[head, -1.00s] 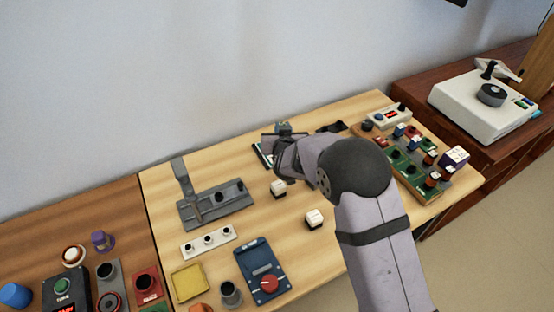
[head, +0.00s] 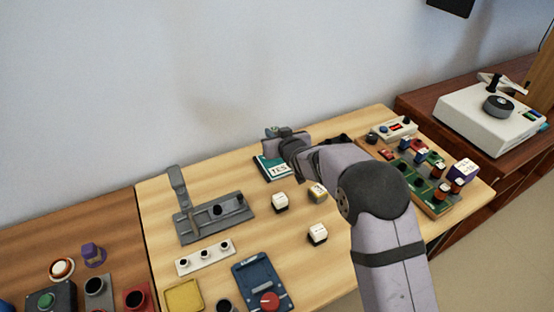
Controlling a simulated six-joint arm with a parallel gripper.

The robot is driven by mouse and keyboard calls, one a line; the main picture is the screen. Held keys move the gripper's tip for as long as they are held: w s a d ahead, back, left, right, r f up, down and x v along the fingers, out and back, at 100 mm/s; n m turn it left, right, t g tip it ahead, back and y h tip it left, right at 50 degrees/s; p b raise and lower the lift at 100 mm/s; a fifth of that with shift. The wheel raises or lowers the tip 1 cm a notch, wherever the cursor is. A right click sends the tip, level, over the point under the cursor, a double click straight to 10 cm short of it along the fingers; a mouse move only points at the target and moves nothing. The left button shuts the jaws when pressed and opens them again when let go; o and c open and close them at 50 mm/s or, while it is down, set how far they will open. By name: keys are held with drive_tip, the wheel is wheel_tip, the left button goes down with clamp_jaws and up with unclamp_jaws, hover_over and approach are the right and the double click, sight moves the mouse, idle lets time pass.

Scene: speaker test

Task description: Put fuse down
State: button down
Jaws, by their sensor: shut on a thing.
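My gripper (head: 277,137) is in the head view, raised above the back of the light wooden table. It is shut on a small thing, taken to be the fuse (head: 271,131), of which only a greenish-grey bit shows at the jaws. The jaws hide most of it, so its shape cannot be told. A teal-and-white card or pad lettered "TES" (head: 276,172) lies below the gripper, partly covered by it in the picture.
A grey lever fixture (head: 215,218) and white socket strip (head: 206,257) are left, a blue meter (head: 262,283) in front. A crowded component board (head: 435,205) stands right, beyond my arm.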

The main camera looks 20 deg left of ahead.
sight(274, 161)
drive_tip(key=shift+f+p, duration=0.65)
drive_tip(key=shift+f, duration=3.95)
drive_tip(key=shift+f, duration=0.15)
drive_tip(key=c, duration=1.7)
unclamp_jaws()
drive_tip(key=shift+r, duration=0.2)
drive_tip(key=b+v, duration=0.1)
drive_tip(key=v, duration=1.1)
